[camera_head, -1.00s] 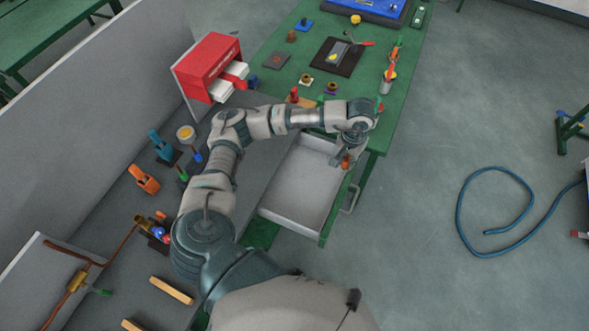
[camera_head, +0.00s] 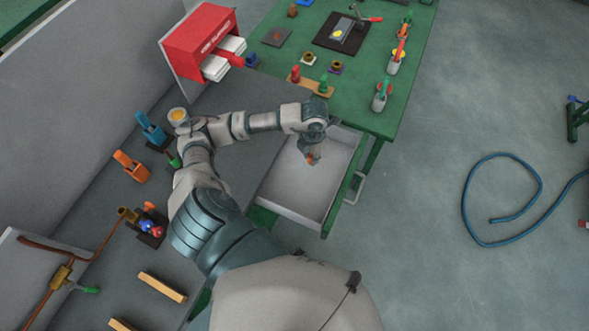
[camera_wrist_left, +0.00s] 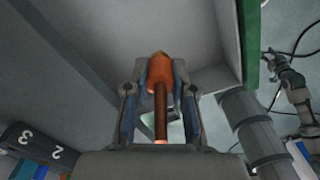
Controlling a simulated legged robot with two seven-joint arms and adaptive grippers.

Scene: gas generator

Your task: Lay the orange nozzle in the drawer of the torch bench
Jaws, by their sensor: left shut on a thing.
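My left gripper (camera_head: 312,152) is shut on the orange nozzle (camera_head: 310,159). In the head view it hangs over the open drawer (camera_head: 286,195) of the green torch bench (camera_head: 368,100). In the left wrist view the nozzle (camera_wrist_left: 160,72) lies between the two fingers, its orange body at the tips and a copper-coloured stem toward the palm. The drawer is pulled out, and the part of its grey floor that shows is bare. I cannot tell how far the nozzle is above the floor. My right gripper is not in view.
A red cabinet (camera_head: 200,42) with open white drawers stands left of the bench. A wooden block with red and green pieces (camera_head: 310,84) sits on the bench above the drawer. A blue hose (camera_head: 468,205) lies on the floor at right.

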